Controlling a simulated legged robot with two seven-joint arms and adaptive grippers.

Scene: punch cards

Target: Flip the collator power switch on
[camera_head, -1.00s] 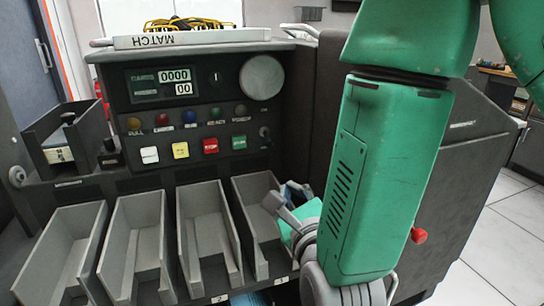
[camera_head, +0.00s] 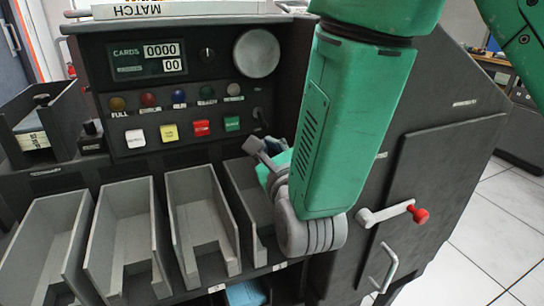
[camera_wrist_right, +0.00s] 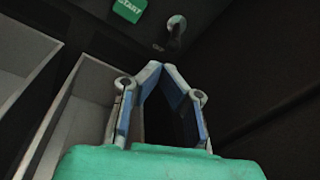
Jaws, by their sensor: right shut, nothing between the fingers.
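The dark collator console stands in front of me. A small dark toggle switch (camera_head: 258,113) sits at the right end of its button row. In the right wrist view the toggle (camera_wrist_right: 175,32) stands beyond the fingertips, right of the green START button (camera_wrist_right: 129,10). I cannot tell which position it is in. My right gripper (camera_head: 262,146) is just below the toggle, over the rightmost card bin, apart from it. It also shows in the wrist view (camera_wrist_right: 162,68), with its tips drawn together and nothing between them. My left gripper is not in view.
Several grey card bins (camera_head: 127,238) line the front below. The buttons, lamps and a round dial (camera_head: 256,53) are above and left of the gripper. A crank with a red knob (camera_head: 418,214) is on the side panel at right. A MATCH sign (camera_head: 130,10) is on top.

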